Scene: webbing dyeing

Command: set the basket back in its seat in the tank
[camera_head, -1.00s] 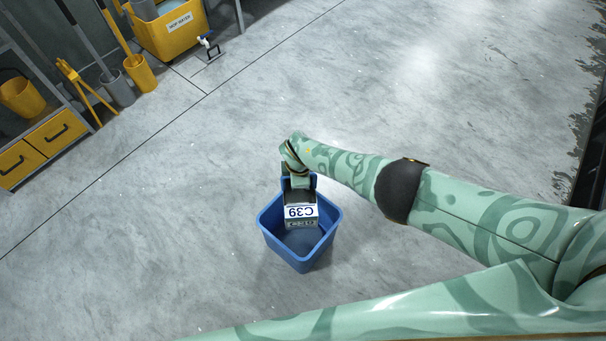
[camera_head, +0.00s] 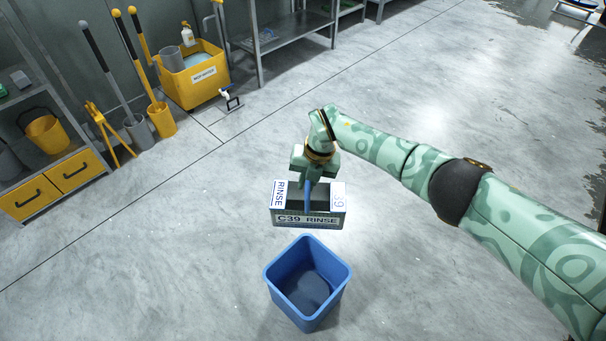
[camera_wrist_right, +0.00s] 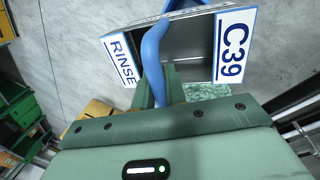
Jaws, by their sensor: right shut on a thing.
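The basket (camera_head: 308,220) is a grey box with white "C39" and "RINSE" labels and a blue handle. My right gripper (camera_head: 309,180) is shut on the handle, which also shows between the fingers (camera_wrist_right: 160,88) in the right wrist view. The basket hangs just beyond an open blue tub (camera_head: 309,277), clear of its opening in the head view. The tub looks empty with a dark floor. My left gripper is not in view.
A yellow mop-water bin (camera_head: 195,78), long-handled tools in small buckets and a yellow stand (camera_head: 108,135) are at the upper left. A shelf unit with yellow drawers (camera_head: 75,172) is at the left. The grey floor (camera_head: 150,255) around the tub is clear.

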